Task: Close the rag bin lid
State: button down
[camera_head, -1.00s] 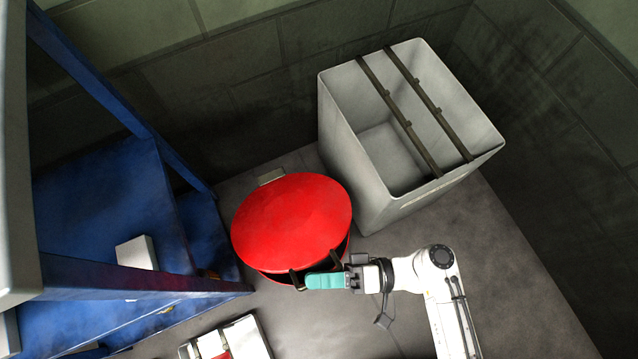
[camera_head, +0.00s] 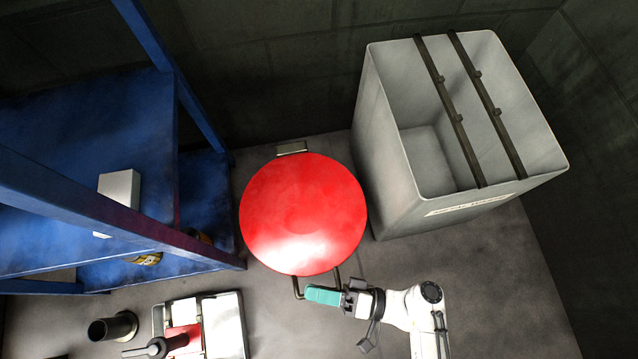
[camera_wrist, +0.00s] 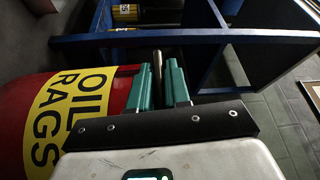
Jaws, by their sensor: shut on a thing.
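The red rag bin shows its round lid (camera_head: 303,214) face-on in the head view, covering the bin's body below. I cannot tell whether the lid sits fully down on the rim. A dark bar handle (camera_head: 298,287) sticks out from the lid's front edge. My gripper (camera_head: 322,295), with teal fingers, is at this handle and shut on it. In the wrist view a thin bar (camera_wrist: 157,66) lies between the fingers (camera_wrist: 158,88). The bin's red side (camera_wrist: 14,115) with a yellow "OILY RAGS" label (camera_wrist: 68,110) is at the left there.
A large grey open container (camera_head: 392,170) with two dark bars stands right of the bin. A blue shelf rack (camera_head: 85,195) stands close on the left. A tray (camera_head: 222,325) and a black cylinder (camera_head: 112,327) are at the lower left. The floor at front right is clear.

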jog(key=shift+f, duration=0.45)
jog(key=c, duration=1.2)
grip_release()
jog(key=shift+o, duration=0.2)
jog(key=shift+r, duration=0.1)
jog(key=shift+d, duration=0.5)
jog(key=s+d+p, duration=0.1)
jog(key=d+p, duration=0.1)
jog(key=d, duration=0.7)
jog(key=shift+d+f, duration=0.4)
